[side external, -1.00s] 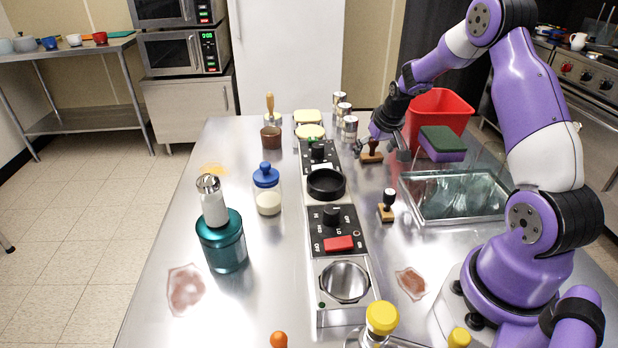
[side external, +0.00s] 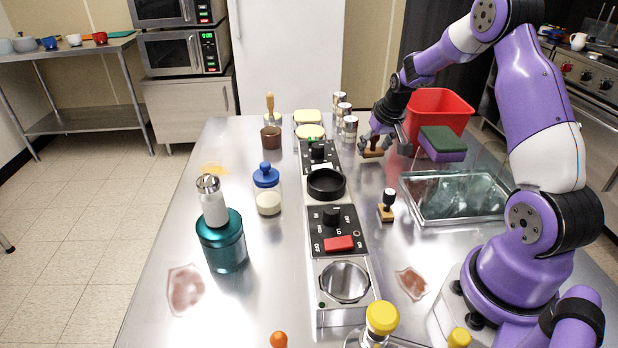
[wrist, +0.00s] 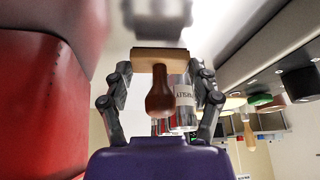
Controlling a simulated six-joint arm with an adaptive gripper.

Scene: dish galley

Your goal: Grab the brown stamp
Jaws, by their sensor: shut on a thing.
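The brown stamp (side external: 375,151) has a brown knob handle and a light wooden base. My gripper (side external: 378,143) is shut on it near the red bin. In the wrist view the stamp (wrist: 170,82) sits between my gripper's two fingers (wrist: 163,72), which press on the sides of its wooden base. Its underside and its gap from the counter are hard to tell. A second stamp (side external: 387,206), with a black handle and a light wooden base, stands upright on the counter nearer the camera.
A red bin (side external: 440,103) stands just behind and right of my gripper. Several cans (side external: 350,129) stand to the left. A control panel strip (side external: 335,228) runs along the middle.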

